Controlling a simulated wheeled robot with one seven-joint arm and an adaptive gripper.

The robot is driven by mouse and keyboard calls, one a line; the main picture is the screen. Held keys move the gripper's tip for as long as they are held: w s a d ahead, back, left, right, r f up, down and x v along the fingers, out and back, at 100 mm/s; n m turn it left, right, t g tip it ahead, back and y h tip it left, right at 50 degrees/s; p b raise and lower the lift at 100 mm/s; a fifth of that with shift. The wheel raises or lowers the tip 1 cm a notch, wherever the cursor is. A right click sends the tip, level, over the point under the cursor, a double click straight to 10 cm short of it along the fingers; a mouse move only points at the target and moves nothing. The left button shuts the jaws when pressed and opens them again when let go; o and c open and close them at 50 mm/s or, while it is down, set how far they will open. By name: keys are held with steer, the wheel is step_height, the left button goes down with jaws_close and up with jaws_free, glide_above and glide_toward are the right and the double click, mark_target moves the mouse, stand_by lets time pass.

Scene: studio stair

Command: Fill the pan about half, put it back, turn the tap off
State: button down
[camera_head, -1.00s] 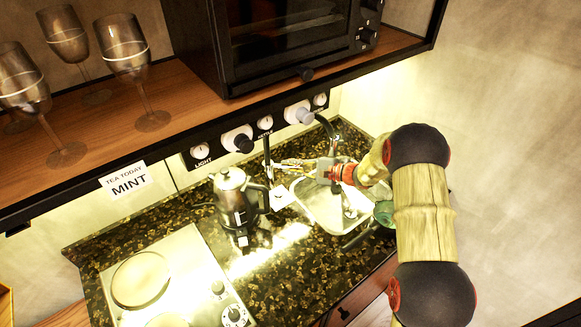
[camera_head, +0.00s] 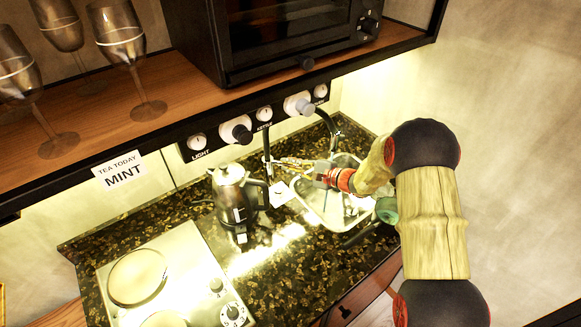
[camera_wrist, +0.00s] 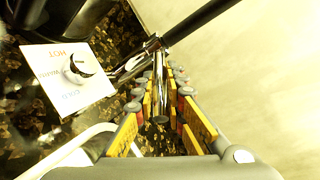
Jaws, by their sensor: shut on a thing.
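The chrome tap (camera_head: 292,162) stands behind the sink (camera_head: 308,203). My gripper (camera_head: 322,174) is over the sink's back part, beside the tap. In the wrist view, my gripper (camera_wrist: 165,112) has its fingers on both sides of an upright chrome rod (camera_wrist: 159,80), which looks like the tap's lever. A white card (camera_wrist: 66,76) marked HOT and COLD, with a knob on it, lies left of the fingers; it also shows in the head view (camera_head: 281,194). I cannot make out the pan for certain, nor whether water runs.
A steel kettle (camera_head: 232,200) stands left of the sink, and a hob (camera_head: 185,270) lies further left. A shelf with wine glasses (camera_head: 122,45) and a black oven (camera_head: 290,40) overhangs the counter. Knobs (camera_head: 236,130) line its front edge.

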steer(key=shift+s+a+m+t+h+b, duration=0.15)
steer(key=shift+s+m+t+h+b, duration=0.25)
steer(key=shift+m+t+b, duration=0.15)
steer(key=c, duration=1.9)
jaws_free()
steer(key=shift+o, duration=0.4)
steer(key=v, duration=1.2)
